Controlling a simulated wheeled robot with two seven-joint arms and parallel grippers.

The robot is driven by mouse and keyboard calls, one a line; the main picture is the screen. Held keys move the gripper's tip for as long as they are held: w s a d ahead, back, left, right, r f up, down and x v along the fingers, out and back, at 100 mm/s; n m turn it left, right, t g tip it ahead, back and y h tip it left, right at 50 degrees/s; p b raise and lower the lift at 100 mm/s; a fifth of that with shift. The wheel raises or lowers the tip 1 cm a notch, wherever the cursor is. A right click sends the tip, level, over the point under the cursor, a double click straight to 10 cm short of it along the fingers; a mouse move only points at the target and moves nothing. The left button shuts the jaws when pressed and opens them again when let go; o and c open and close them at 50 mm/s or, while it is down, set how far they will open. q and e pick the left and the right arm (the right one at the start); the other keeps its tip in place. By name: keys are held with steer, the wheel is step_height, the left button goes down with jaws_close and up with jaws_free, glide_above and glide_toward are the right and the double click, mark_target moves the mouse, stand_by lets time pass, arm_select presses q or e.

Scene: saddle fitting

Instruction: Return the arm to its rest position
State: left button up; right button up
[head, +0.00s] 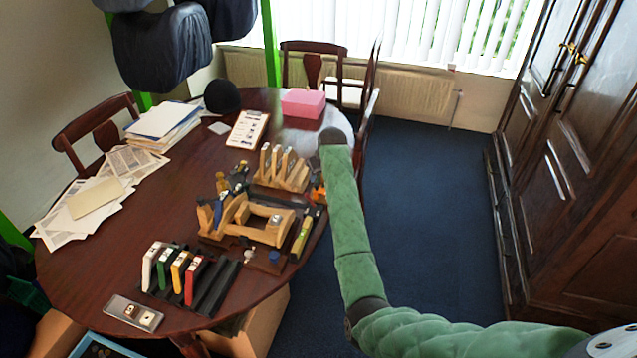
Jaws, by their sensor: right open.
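My right arm, in a green padded sleeve, comes in from the bottom right of the head view and reaches up along the right edge of the table (112,262). Its dark far end, at my right gripper (333,137), is over the table's far right edge. The gripper's fingers are mostly hidden, and I see nothing held there. My right gripper is open. My left gripper is not in view.
On the table are a wooden fixture (262,232), a wooden slotted rack (280,181), a black rack with several coloured pieces (212,296), papers (68,222) and a pink box (303,103). Open blue floor (425,190) lies between table and wardrobe (570,170).

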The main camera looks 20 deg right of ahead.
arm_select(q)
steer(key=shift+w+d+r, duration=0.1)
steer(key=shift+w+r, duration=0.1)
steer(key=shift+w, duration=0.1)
arm_select(e)
steer(key=shift+s+r, duration=0.25)
steer(key=shift+r, duration=0.35)
